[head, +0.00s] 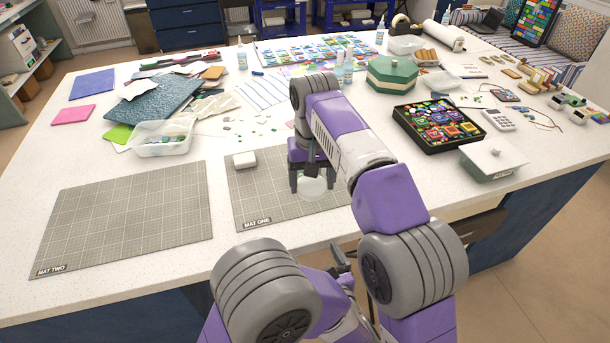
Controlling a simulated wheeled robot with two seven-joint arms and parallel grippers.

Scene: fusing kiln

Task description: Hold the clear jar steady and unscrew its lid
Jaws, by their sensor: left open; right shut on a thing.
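The clear jar (314,188) stands on mat one (262,207), partly hidden by my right gripper and arm. My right gripper (311,182) points down from above, with its fingers on either side of the jar, shut on it. I cannot make out the lid or tell whether the fingers also touch it. My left gripper (342,262) is open and empty, low in front of the table's near edge and apart from the jar.
Mat two (130,215) is bare at the left. A clear bin (162,139) stands behind the mats. A black tray of colourful pieces (438,124) and a white-topped box (492,160) stand to the right.

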